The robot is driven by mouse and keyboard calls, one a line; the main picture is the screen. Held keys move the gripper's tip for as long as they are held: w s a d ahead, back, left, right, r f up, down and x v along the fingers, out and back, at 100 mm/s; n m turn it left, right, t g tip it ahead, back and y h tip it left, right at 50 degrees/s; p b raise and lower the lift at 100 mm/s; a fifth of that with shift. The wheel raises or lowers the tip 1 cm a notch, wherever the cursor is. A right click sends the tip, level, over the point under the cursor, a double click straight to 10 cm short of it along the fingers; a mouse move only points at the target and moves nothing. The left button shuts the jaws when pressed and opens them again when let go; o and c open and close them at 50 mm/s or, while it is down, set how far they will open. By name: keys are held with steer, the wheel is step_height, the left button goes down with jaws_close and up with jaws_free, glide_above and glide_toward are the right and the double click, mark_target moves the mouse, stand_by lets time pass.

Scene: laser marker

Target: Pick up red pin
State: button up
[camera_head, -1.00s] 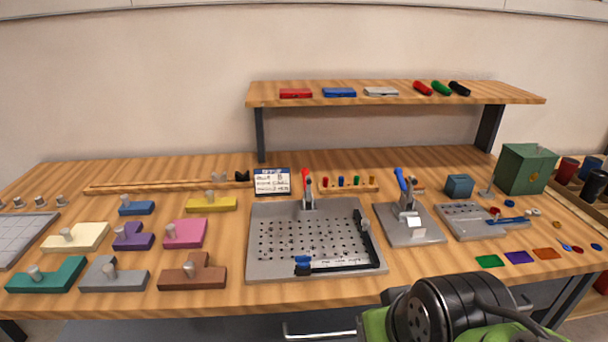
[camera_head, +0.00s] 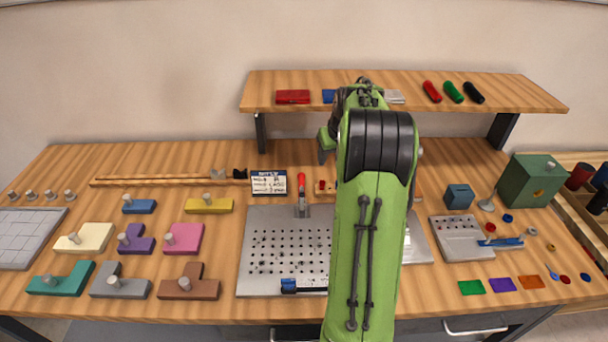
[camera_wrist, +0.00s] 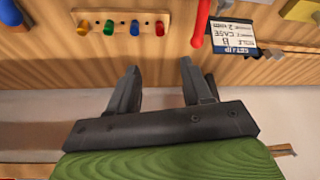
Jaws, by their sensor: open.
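The red pin (camera_wrist: 159,26) stands at the right end of the wooden pin rack (camera_wrist: 149,18) in the wrist view, beside blue, green and yellow pins. In the head view the red pin (camera_head: 321,185) shows just left of my arm, which hides most of the rack. My gripper (camera_wrist: 160,70) is open and empty. Its fingers point toward the rack, with the red pin above the gap between the fingertips in the wrist view. The fingertips are apart from the pin.
A red clamp handle (camera_wrist: 200,22) stands close to the red pin, with a printed card (camera_wrist: 246,30) beyond it. The shelf (camera_head: 262,100) overhangs the table's back. The perforated plate (camera_head: 262,286) lies in front of the rack, partly hidden by my arm.

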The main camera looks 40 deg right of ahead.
mark_target(322, 182)
steer(key=b+x, duration=0.2)
steer(key=x, duration=1.3)
steer(key=shift+s+a, duration=0.1)
steer(key=shift+r, duration=0.1)
steer(key=shift+s, duration=0.1)
steer(key=shift+c, duration=0.3)
jaws_close()
